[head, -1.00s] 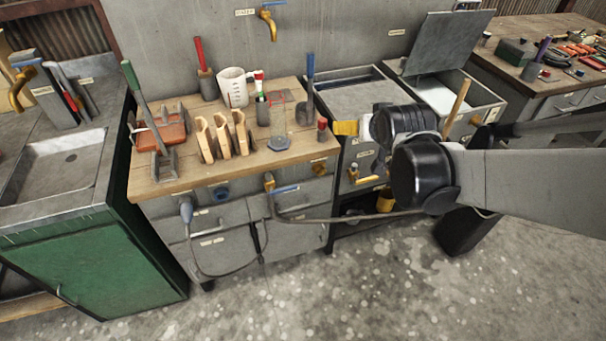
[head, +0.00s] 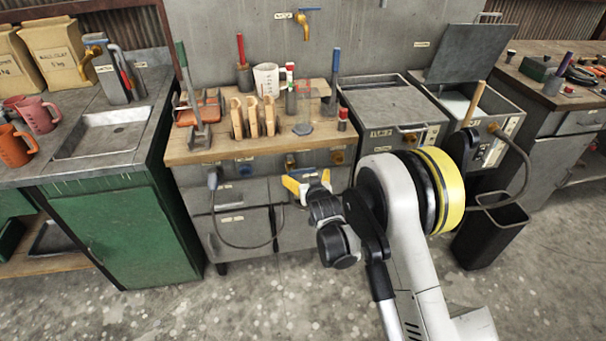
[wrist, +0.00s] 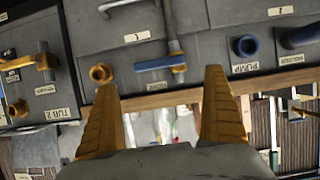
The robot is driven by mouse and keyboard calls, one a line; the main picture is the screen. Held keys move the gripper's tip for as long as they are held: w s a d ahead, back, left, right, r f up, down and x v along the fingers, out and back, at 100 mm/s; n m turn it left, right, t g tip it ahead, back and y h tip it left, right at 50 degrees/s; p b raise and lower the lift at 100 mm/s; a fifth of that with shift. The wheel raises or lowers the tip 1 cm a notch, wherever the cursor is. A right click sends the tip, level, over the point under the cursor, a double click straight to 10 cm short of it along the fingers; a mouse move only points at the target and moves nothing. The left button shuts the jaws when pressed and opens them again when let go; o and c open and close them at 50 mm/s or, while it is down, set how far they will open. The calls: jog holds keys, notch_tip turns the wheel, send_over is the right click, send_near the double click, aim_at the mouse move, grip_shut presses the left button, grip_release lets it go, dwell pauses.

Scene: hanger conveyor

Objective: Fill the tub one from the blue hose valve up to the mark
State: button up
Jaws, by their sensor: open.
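My gripper (head: 308,180) has yellow fingers, open and empty, in front of the wooden-topped bench. In the wrist view my gripper (wrist: 160,84) points at a blue-levered valve (wrist: 158,64) on the bench front, which shows between and just beyond the fingertips. A grey hose or pipe (wrist: 172,25) meets its brass body. The fingers appear apart from the lever. A metal tub with its lid raised (head: 488,103) stands at right and has pale contents; its label is too small to read. A closed-top tub labelled TUB 2 (head: 381,133) stands left of it. No fill mark is discernible.
The wooden bench top (head: 190,152) holds wooden holders, a white measuring jug (head: 266,80) and upright tools. A blue port labelled PUMP (wrist: 246,46) is near the valve. A hose (head: 525,165) loops at right above a black bin (head: 490,235). The floor at front left is clear.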

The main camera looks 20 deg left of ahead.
aim_at(302, 170)
jog(key=b+x, duration=0.2)
jog(key=x, duration=0.5)
jog(key=shift+w+a+f, duration=0.15)
jog(key=shift+w+f, duration=0.05)
jog(key=shift+w, duration=0.1)
jog(key=c, duration=1.3)
